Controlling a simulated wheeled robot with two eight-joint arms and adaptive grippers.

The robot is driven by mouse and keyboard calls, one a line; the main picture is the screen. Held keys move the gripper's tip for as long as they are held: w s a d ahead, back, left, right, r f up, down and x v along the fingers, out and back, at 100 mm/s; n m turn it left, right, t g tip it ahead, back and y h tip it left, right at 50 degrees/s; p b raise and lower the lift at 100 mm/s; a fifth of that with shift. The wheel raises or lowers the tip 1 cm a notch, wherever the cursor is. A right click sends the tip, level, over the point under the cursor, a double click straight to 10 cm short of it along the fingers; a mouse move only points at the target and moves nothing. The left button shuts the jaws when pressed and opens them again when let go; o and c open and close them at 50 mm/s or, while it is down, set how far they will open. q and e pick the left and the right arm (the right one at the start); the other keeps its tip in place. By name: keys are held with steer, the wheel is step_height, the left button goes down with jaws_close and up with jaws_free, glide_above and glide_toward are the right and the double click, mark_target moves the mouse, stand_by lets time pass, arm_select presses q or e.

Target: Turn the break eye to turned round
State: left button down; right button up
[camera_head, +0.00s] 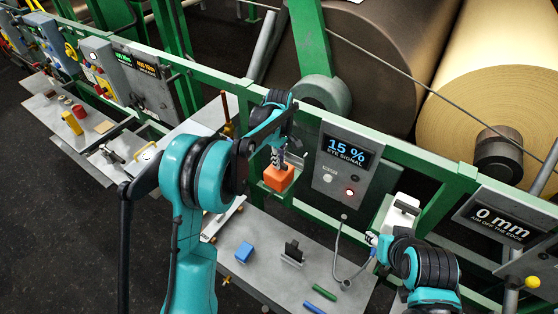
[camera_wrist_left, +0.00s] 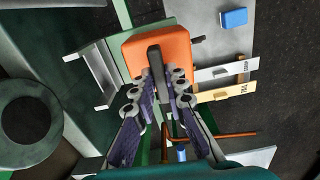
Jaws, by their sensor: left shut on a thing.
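The break eye appears to be the orange block (camera_head: 279,178), beside the left edge of the eye signal panel (camera_head: 345,165). The panel reads 15 % and has a red lit lamp. My left gripper (camera_head: 278,156) is above the block. In the left wrist view, the orange block (camera_wrist_left: 178,48) has a dark grey upright tab, and my left gripper (camera_wrist_left: 158,82) is shut on that tab.
Below is a grey shelf (camera_head: 262,275) with a blue block (camera_head: 244,252), a black clip-like piece (camera_head: 292,252) and green and blue sticks. Green rails and large rolls (camera_head: 500,110) stand behind. A 0 mm display (camera_head: 500,220) is at the right.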

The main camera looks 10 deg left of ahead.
arm_select(q)
steer(key=m+b, duration=0.1)
steer(key=m, duration=0.2)
steer(key=shift+m, duration=0.3)
steer(key=m+b, duration=0.1)
steer(key=m, duration=0.3)
steer(key=shift+b, duration=0.4)
steer(key=m+b, duration=0.1)
steer(key=m, duration=0.8)
steer(key=shift+w+m+b, duration=0.1)
steer(key=shift+m+b, duration=0.2)
steer(key=m, duration=0.9)
steer(key=shift+r+b, duration=0.1)
steer(key=shift+b, duration=0.3)
steer(key=m, duration=0.9)
